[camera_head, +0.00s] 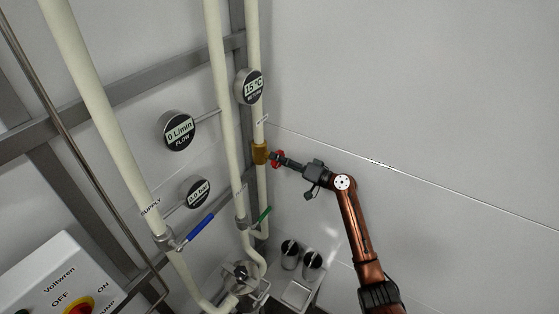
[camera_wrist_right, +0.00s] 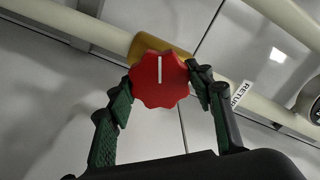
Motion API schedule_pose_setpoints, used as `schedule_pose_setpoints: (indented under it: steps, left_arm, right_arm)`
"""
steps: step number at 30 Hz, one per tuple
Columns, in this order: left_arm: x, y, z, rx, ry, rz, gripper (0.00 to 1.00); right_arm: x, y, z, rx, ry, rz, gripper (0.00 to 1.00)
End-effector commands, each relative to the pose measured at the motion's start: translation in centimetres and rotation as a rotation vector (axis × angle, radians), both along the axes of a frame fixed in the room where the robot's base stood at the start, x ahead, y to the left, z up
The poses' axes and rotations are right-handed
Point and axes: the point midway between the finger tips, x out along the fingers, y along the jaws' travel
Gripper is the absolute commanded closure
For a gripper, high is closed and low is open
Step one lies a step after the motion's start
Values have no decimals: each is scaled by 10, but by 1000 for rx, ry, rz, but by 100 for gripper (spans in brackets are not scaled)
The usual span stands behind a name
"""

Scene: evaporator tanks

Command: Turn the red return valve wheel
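The red return valve wheel (camera_head: 277,159) sits on a brass valve body (camera_head: 260,153) on the right-hand pale pipe. In the right wrist view the wheel (camera_wrist_right: 158,79) is lobed, with a white line pointing up, and the brass body (camera_wrist_right: 160,46) shows behind it. My right gripper (camera_head: 285,162) reaches the wheel from the right. In its wrist view the two dark fingers with green pads (camera_wrist_right: 160,76) lie on either side of the wheel, tips against its rim, and look shut on it. My left gripper is not in view.
A round 15 °C gauge (camera_head: 249,87) is above the valve; flow (camera_head: 179,131) and pressure (camera_head: 195,191) gauges are to the left. Blue (camera_head: 199,229) and green (camera_head: 263,215) lever handles sit lower. A switch box (camera_head: 62,279) is at bottom left. The right wall side is clear.

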Motion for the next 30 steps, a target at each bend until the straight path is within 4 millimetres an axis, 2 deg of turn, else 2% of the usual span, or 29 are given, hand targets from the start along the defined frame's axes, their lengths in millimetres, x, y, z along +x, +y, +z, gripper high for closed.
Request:
schedule_pose_setpoints:
  steps: [7,17,23,30]
  left_arm:
    - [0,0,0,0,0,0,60]
    - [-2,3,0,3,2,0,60]
    - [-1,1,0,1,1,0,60]
    - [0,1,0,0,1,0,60]
  right_arm:
    - [0,0,0,-1,-1,0,35]
    - [-2,-3,-1,-1,-1,0,35]
    - [-20,-28,-1,-1,-2,-1,35]
    - [-49,-69,-1,-2,1,-2,35]
